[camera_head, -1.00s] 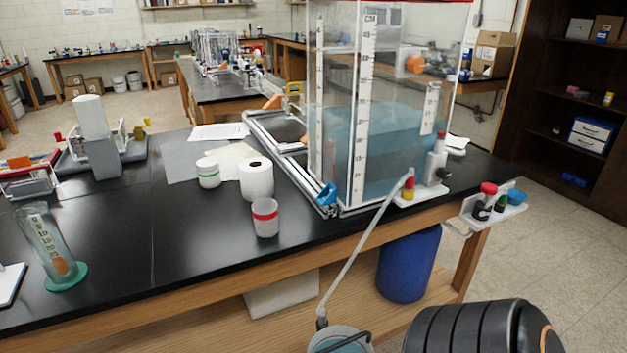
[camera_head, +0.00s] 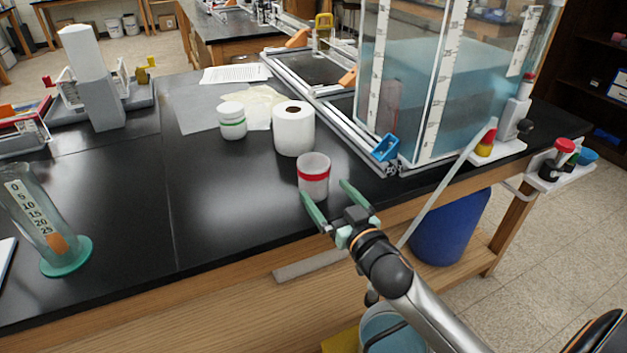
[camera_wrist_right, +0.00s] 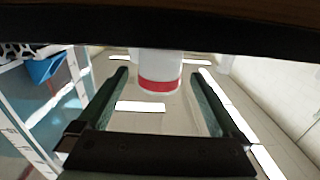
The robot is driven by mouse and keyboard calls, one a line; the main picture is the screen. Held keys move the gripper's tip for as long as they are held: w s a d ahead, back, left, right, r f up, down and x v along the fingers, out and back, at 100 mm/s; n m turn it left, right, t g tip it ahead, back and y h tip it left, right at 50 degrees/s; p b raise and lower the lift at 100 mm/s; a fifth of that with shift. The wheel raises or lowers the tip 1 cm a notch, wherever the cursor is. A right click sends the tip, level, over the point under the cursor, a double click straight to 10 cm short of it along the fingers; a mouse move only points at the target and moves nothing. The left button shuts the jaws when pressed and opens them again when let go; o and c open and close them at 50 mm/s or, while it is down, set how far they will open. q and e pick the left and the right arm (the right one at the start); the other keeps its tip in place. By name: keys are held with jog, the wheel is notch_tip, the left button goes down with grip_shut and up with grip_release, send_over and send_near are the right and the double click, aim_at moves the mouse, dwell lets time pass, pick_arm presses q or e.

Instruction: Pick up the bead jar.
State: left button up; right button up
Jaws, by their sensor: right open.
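A pale translucent jar with a red band (camera_head: 313,178), which looks like the bead jar, stands upright near the front edge of the black bench; its contents cannot be made out. My right gripper (camera_head: 325,190) is open and empty at the bench's front edge, its green fingers pointing at the jar. In the right wrist view the jar (camera_wrist_right: 160,72) shows ahead, between the two open fingers (camera_wrist_right: 162,85), with a gap on each side. My left gripper is not in view.
A white roll (camera_head: 294,135) stands just behind the jar, with a green-banded white jar (camera_head: 232,122) to its left. A water tank (camera_head: 410,120) and blue clip (camera_head: 385,148) are on the right. The bench (camera_head: 225,195) is clear left of the jar.

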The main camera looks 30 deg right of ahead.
aim_at(321, 186)
jog(key=shift+w, duration=1.1)
jog(key=shift+w+d, duration=0.1)
jog(key=shift+w, duration=2.05)
jog(key=c, duration=1.2)
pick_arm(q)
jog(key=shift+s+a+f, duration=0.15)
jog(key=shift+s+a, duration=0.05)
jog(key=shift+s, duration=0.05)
pick_arm(e)
jog(key=shift+c, duration=0.2)
